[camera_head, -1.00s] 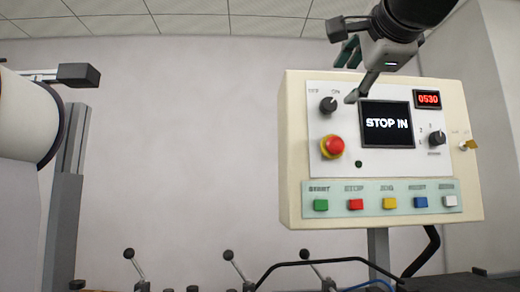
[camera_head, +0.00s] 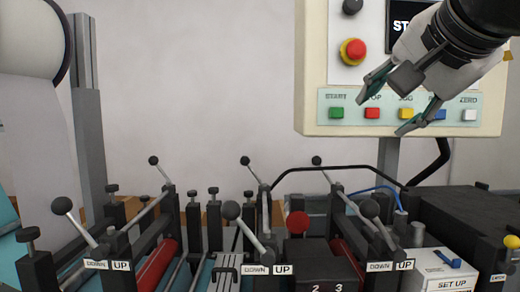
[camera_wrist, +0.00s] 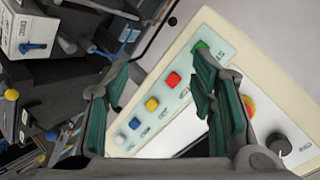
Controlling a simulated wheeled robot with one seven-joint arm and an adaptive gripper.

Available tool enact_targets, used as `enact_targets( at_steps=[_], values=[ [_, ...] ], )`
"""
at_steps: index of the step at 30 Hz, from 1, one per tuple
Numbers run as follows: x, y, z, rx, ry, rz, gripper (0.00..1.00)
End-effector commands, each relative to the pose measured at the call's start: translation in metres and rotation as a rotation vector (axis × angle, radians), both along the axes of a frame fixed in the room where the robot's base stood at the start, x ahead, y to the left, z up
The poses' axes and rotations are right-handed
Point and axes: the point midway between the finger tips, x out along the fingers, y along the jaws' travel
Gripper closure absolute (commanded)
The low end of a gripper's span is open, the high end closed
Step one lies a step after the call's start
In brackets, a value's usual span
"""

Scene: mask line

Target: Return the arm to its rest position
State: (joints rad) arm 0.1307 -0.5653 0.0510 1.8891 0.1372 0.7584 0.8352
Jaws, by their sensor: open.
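My gripper (camera_head: 388,103) is open and empty, in front of the lower part of the cream control panel (camera_head: 312,60) at the upper right of the head view. It covers part of the screen and the button row in that view. In the wrist view the open fingers (camera_wrist: 160,100) show with the tilted panel behind them and nothing between them. I cannot tell the exact gap between fingers and panel.
A grey post (camera_head: 88,140) and white roll (camera_head: 28,35) stand left. Bare wall fills the middle.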

Motion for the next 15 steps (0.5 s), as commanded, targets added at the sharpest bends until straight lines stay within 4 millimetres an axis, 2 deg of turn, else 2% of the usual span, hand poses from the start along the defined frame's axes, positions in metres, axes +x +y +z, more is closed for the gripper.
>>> enact_targets(
  at_steps=[1,3,9,12,15],
  values=[
    [-0.013,0.000,-0.032,-0.074,0.073,0.047,0.49],
    [-0.032,0.000,-0.077,-0.183,0.174,0.129,0.49],
    [-0.100,-0.001,-0.194,-0.449,0.436,0.409,0.49],
    [-0.132,-0.002,-0.237,-0.541,0.532,0.541,0.49],
    [-0.156,-0.003,-0.266,-0.602,0.597,0.645,0.49]
  ],
)
